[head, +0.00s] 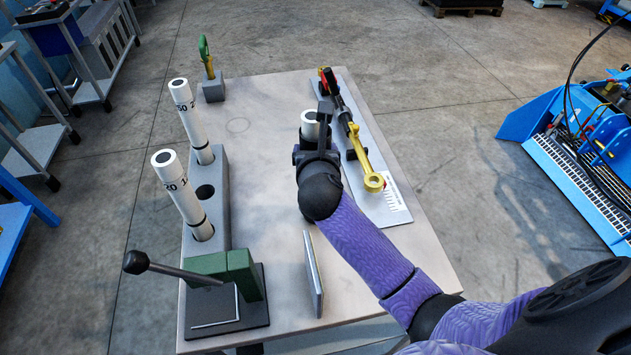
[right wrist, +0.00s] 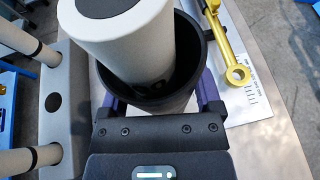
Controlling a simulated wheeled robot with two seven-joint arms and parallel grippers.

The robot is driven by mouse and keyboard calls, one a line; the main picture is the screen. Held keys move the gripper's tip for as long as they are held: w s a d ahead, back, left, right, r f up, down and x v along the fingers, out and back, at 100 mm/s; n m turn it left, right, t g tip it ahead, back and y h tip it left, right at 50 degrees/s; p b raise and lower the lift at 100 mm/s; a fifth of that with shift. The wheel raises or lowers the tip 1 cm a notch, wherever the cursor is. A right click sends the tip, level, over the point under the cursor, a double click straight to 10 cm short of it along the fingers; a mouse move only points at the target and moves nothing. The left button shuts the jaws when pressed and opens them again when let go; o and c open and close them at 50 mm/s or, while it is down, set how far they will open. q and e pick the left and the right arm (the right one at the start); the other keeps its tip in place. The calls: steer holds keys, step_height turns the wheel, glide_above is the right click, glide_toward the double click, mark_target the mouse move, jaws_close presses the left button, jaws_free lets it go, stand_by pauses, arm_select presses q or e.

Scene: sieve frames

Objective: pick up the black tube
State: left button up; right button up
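The black tube (right wrist: 194,52) shows in the right wrist view as a wide dark ring with an open top. A pale cylinder (right wrist: 128,45) with a dark round top leans over its left side, partly inside. A pale surface shows below the ring. My right gripper (right wrist: 158,100) has one finger on each side, just below the rim; the contact is hidden. In the head view my right gripper (head: 315,140) is over the table, and a pale cylinder top (head: 311,118) shows at it. The tube is mostly hidden there. My left gripper is out of view.
On the table (head: 265,155), a grey rack (head: 217,232) holds two white marked cylinders (head: 192,120). A green lever fixture (head: 235,275) and an upright plate (head: 314,275) stand in front. A yellow wrench-like tool (head: 363,160) lies along a grey board at right. A green-handled block (head: 211,82) stands behind.

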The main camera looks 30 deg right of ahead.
jaws_close()
steer(key=shift+r, duration=0.1)
